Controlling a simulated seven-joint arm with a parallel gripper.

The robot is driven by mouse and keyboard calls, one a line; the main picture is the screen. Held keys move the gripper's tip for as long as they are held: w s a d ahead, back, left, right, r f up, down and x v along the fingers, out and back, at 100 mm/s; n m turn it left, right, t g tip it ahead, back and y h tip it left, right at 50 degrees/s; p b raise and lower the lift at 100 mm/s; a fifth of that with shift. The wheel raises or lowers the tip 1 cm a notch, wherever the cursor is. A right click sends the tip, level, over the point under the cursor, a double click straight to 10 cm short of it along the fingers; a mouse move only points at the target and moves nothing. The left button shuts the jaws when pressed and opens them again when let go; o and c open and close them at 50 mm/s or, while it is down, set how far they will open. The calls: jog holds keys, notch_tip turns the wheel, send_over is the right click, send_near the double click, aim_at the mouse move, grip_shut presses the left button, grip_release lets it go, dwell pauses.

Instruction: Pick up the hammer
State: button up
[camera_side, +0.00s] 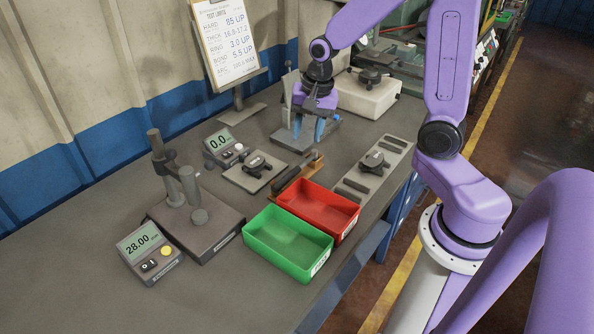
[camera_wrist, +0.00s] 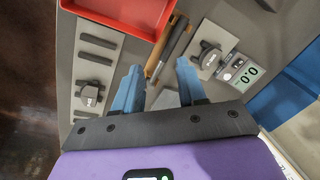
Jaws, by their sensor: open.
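A narrow tool with wooden and dark grey parts, apparently the hammer, lies behind the red bin in the side view (camera_side: 313,163). It also shows in the wrist view (camera_wrist: 176,48), running from between my fingertips towards the upper right. I cannot clearly make out its head or tell whether both parts belong to one tool. My gripper (camera_side: 309,133) points down with its two blue fingers apart and nothing held between them. In the wrist view my gripper (camera_wrist: 158,66) has its fingertips either side of the tool's near end in the picture. The side view shows it behind the tool, apparently above it.
A red bin (camera_side: 341,220) and a green bin (camera_side: 270,258) stand in front. A gauge plate (camera_side: 238,178) lies left of the tool, and a plate with pads (camera_side: 350,188) lies right. A grey fixture (camera_side: 281,141) stands close beside my gripper.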

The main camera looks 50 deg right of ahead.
jog(key=w+d+f+m, duration=0.2)
jog(key=w+d+m, duration=0.1)
jog(key=d+m, duration=0.35)
send_near(304, 162)
jog(key=shift+m+h, duration=0.3)
jog(key=shift+m, duration=0.05)
jog(key=f, duration=0.3)
jog(key=w+f, duration=0.1)
jog(key=f, duration=0.1)
jog(key=shift+a+f, duration=0.25)
jog(key=shift+a, duration=0.1)
jog(key=shift+w+f, duration=0.15)
jog(key=shift+f, duration=1.1)
jog(key=shift+w+f, duration=0.15)
jog(key=shift+f, duration=1.15)
grip_shut()
